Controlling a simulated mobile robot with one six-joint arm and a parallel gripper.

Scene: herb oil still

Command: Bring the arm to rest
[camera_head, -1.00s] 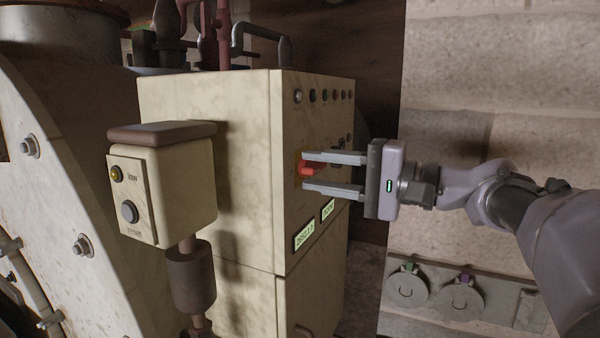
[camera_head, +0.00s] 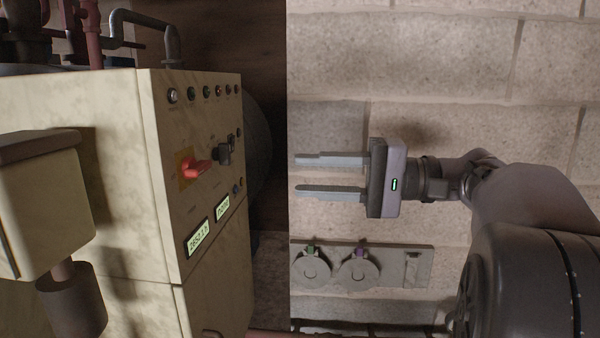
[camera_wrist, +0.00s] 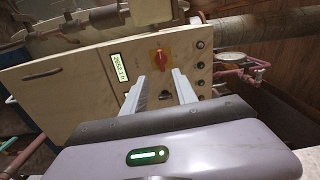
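My gripper (camera_head: 330,176) is open and empty, its two fingers apart and pointing left in the head view. It is in front of the block wall, to the right of the cream control cabinet (camera_head: 90,190). A red rotary switch (camera_head: 197,168) on a yellow plate sits on the cabinet's front face, clear of the fingers. In the wrist view, the red switch (camera_wrist: 160,58) shows beyond the open fingers (camera_wrist: 160,88), with a gap between.
The cabinet carries a row of small knobs and lamps (camera_head: 206,92) and two lit displays (camera_head: 199,238). A cream box on a post (camera_head: 45,205) stands at the left. A wall panel with two round discs (camera_head: 360,268) is below my gripper. Pipes (camera_head: 150,20) rise above the cabinet.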

